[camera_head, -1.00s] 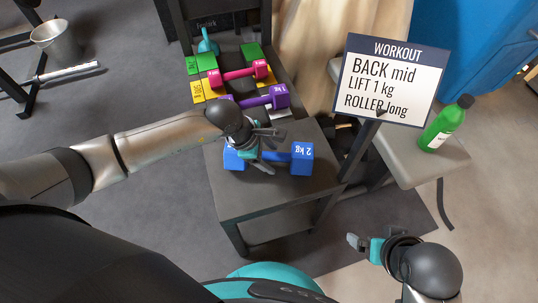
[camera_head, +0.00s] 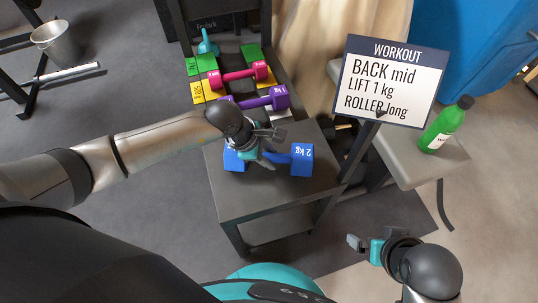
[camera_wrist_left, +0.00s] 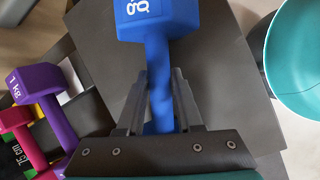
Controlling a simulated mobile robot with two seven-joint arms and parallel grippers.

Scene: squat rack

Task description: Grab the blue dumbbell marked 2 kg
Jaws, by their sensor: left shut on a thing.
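The blue dumbbell marked 2 kg (camera_head: 302,158) lies on the dark grey table (camera_head: 250,200) in the head view. My left gripper (camera_head: 272,154) reaches down over its handle. In the left wrist view the blue dumbbell (camera_wrist_left: 160,20) runs up the middle, and my left gripper's fingers (camera_wrist_left: 160,105) are closed on its handle from both sides. One end of the dumbbell is partly hidden behind the gripper. My right gripper (camera_head: 366,245) hangs empty at the lower right, away from the table, its fingers seen too small to judge.
A purple dumbbell (camera_head: 278,97) marked 1 kg and a pink dumbbell (camera_head: 238,75) lie behind the table on a rack. A workout sign (camera_head: 393,80) stands to the right, with a green bottle (camera_head: 445,125) on a grey bench (camera_head: 400,165). A metal bucket (camera_head: 57,41) stands far left.

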